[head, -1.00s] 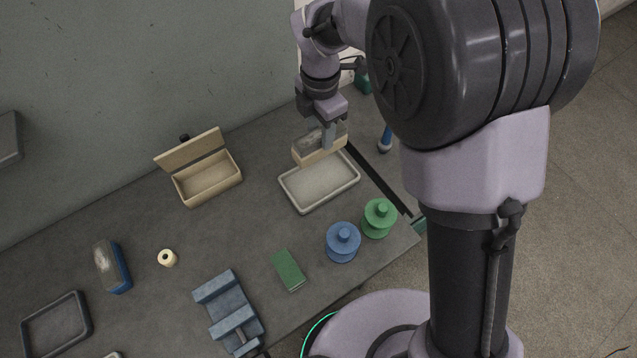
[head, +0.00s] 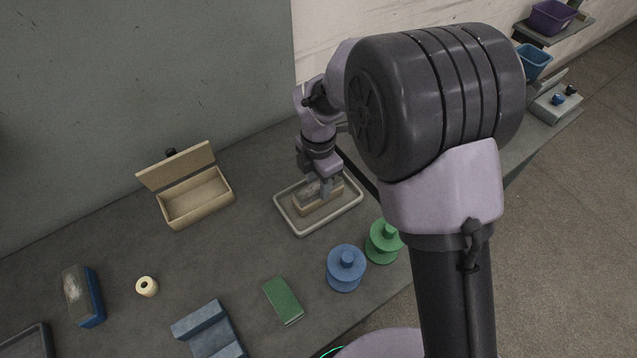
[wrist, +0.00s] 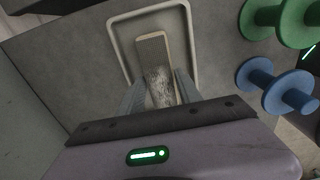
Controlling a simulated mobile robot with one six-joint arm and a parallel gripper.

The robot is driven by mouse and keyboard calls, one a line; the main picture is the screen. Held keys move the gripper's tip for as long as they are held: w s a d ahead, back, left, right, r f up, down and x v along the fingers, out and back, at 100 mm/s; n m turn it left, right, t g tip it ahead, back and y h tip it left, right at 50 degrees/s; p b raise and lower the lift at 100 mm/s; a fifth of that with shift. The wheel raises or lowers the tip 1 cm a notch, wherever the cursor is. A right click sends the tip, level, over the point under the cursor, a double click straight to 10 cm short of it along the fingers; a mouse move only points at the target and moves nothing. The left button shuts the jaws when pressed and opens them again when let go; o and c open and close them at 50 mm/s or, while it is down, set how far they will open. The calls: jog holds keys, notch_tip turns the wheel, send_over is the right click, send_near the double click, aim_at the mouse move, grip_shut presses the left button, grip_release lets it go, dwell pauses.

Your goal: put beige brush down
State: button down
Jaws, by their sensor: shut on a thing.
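The beige brush (head: 318,203) is in my gripper (head: 327,190), over the inside of the pale rectangular tray (head: 289,222). In the wrist view the brush (wrist: 152,50) lies between the two fingers of my gripper (wrist: 160,88), and the tray rim (wrist: 115,40) runs around it. My gripper is shut on the brush and points down. The brush looks low in the tray; I cannot tell whether it touches the floor of the tray.
A blue spool (head: 345,268) and a green spool (head: 384,240) stand in front of the tray. An open beige box (head: 197,197) is to the left. A green block (head: 283,300), a blue brush (head: 84,296) and a cream roll (head: 147,286) lie further off.

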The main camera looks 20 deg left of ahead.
jog(key=shift+f, duration=0.1)
jog(key=c, duration=0.8)
grip_release()
